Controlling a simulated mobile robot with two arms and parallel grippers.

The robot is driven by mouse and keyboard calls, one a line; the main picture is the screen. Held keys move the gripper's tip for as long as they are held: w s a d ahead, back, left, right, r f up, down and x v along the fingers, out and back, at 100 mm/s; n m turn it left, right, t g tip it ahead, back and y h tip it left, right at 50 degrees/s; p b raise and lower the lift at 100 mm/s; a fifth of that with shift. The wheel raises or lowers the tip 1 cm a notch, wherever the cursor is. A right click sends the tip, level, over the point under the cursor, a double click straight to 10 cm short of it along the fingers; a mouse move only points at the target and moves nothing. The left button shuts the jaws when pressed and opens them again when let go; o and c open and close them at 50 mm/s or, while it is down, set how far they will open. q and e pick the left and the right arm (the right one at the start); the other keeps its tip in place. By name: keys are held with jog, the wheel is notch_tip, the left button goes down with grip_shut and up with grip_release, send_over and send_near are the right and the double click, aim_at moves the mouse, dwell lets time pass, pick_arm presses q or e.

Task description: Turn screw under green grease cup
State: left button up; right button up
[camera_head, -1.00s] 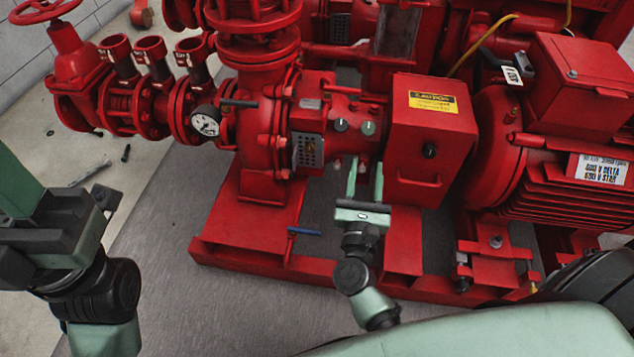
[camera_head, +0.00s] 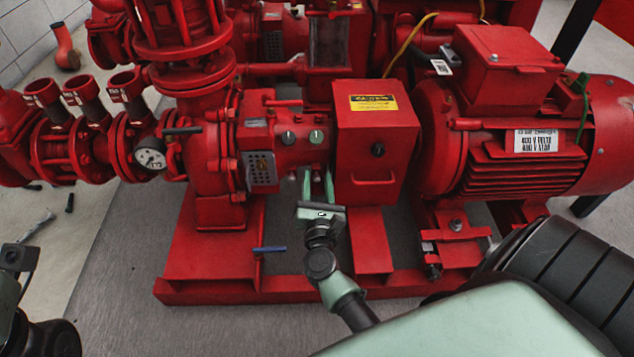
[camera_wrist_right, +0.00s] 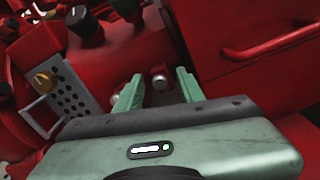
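The green grease cup (camera_head: 316,136) sits on top of the red bearing housing between pump and coupling guard; it also shows dark at the top of the right wrist view (camera_wrist_right: 127,8). A dark grease cup (camera_head: 289,137) is to its left. Below the housing, a small silvery screw (camera_wrist_right: 160,78) shows between the fingers of my right gripper (camera_wrist_right: 158,88). The fingers are open, apart, one on each side of it; contact is not visible. In the head view my right gripper (camera_head: 318,176) points up under the housing. My left gripper's fingers are out of view.
The red coupling guard (camera_head: 377,140) with a handle is close to the right of my right gripper. A perforated plate (camera_head: 262,172) is to the left. A blue-handled lever (camera_head: 269,250) and the red base frame (camera_head: 230,289) are below.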

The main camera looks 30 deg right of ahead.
grip_shut()
